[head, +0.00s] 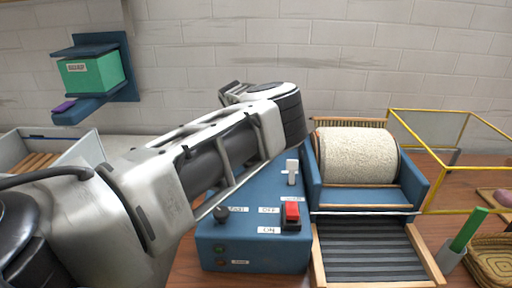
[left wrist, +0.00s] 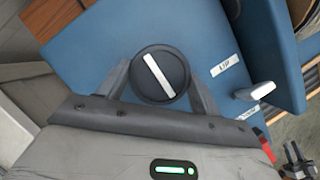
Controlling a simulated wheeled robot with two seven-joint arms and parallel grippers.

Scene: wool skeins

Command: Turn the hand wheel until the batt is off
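The hand wheel (left wrist: 161,75) is a round black knob with a white bar across its face. In the left wrist view it sits between the two fingers of my left gripper (left wrist: 161,84), which look flush with its rim on both sides. The arm hides the wheel and this gripper in the head view. The cream batt (head: 357,155) is wrapped around the drum of the blue carder (head: 413,187).
A blue box (head: 250,254) carries a red switch (head: 291,214) with ON and OFF labels and a white lever (head: 291,171). A yellow frame (head: 428,112), a green stick (head: 468,230) and a basket (head: 492,262) stand right. A green box (head: 92,74) sits on a wall shelf.

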